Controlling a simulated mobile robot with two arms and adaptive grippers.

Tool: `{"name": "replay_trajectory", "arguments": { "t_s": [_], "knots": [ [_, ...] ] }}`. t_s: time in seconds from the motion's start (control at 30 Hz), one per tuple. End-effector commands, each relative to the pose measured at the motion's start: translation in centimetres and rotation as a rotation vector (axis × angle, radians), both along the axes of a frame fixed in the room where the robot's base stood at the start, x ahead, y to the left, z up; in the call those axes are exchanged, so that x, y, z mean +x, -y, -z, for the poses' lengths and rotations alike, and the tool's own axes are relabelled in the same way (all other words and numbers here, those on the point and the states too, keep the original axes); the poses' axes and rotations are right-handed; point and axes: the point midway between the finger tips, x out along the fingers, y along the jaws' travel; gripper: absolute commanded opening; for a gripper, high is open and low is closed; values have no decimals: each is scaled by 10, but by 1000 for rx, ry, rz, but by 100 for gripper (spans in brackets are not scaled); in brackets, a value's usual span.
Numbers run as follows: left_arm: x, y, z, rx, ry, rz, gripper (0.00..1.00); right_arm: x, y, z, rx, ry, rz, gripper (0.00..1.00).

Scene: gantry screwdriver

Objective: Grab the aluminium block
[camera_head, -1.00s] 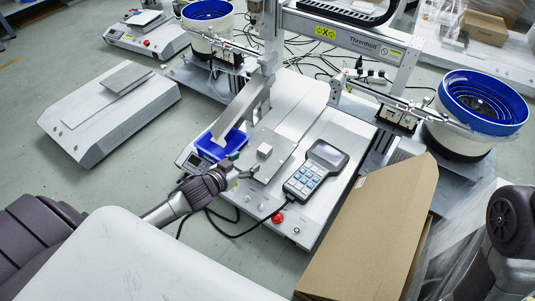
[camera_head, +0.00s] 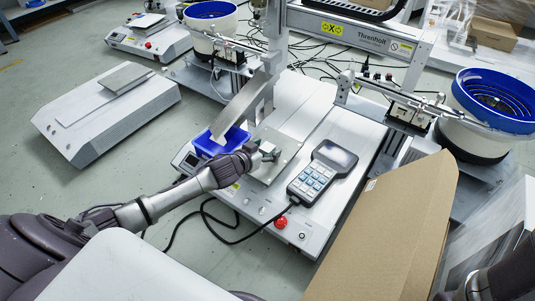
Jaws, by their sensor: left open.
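The aluminium block (camera_head: 267,147) is a small, light grey cube on the flat metal plate (camera_head: 287,163) of the gantry machine. My left gripper (camera_head: 266,153) reaches in from the left and is open right at the block. Its dark fingers hide part of the block, and I cannot tell whether they touch it. My right gripper is out of view; only a dark part of my right arm shows at the bottom right corner.
A blue bin (camera_head: 215,142) stands just left of the plate, under a metal chute (camera_head: 243,106). A handheld control pendant (camera_head: 322,172) lies to the right, with a red button (camera_head: 280,222) in front. A cardboard box (camera_head: 390,235) fills the front right.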

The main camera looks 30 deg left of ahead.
Motion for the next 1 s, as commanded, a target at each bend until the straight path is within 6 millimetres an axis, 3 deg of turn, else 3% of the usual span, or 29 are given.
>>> {"name": "replay_trajectory", "arguments": {
  "t_s": [0.17,0.57,0.83,1.0],
  "knots": [
    [0,0,-1,0,0,0,69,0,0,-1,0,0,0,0],
    [0,0,-1,0,0,0,3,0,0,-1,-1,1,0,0],
    [0,0,-3,0,1,0,3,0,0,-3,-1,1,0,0],
    [0,0,-15,0,1,0,3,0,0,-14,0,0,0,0]
  ]
}}
